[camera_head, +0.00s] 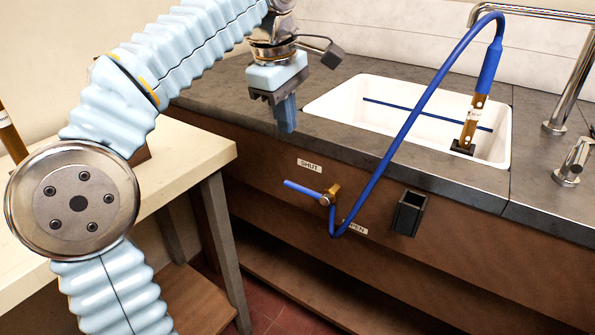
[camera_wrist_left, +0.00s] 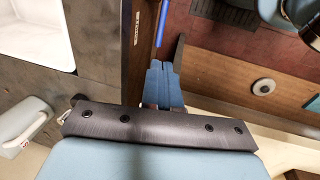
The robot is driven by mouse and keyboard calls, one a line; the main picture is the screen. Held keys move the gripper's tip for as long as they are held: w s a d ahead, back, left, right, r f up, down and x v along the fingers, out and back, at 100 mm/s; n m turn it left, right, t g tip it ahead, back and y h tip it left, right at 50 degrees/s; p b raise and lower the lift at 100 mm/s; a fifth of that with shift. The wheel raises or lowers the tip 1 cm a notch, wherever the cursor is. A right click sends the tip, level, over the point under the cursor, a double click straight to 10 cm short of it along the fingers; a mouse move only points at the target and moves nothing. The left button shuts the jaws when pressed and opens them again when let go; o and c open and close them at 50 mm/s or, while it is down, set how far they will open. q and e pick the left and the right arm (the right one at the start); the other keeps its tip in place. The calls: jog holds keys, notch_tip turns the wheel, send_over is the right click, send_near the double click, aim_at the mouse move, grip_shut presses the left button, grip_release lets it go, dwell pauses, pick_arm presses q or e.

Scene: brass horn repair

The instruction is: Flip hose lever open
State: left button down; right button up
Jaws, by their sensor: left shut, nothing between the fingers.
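The blue hose lever (camera_head: 303,189) sticks out to the left from a brass valve (camera_head: 330,195) on the brown cabinet front. It lies just below the SHUT label (camera_head: 309,165). The OPEN label (camera_head: 357,230) is lower right, partly covered by the blue hose (camera_head: 385,165). My left gripper (camera_head: 287,118) is shut and empty, pointing down in front of the counter edge, above the lever and apart from it. In the left wrist view, the shut fingertips (camera_wrist_left: 160,82) point at a blue bar, the lever (camera_wrist_left: 160,22), with a small gap in the picture. My right gripper is not in view.
The hose arches over the white sink (camera_head: 345,95) to a brass piece (camera_head: 474,120) standing in it. A dark open holder (camera_head: 409,212) is on the cabinet front, right of the valve. A pale table (camera_head: 185,170) stands at the left. The space around the lever's free end is clear.

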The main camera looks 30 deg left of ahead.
aim_at(297, 185)
pick_arm(q)
jog(key=w+f+b, duration=0.1)
jog(key=f, duration=0.3)
jog(key=f+b, duration=0.1)
jog(key=f, duration=0.4)
jog(key=w+f+b, duration=0.1)
jog(key=f, duration=0.3)
jog(key=shift+w+d+f, duration=0.15)
jog(key=shift+w+f, duration=0.2)
jog(key=shift+f, duration=0.05)
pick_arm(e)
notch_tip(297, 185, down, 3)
pick_arm(q)
jog(key=shift+f, duration=0.1)
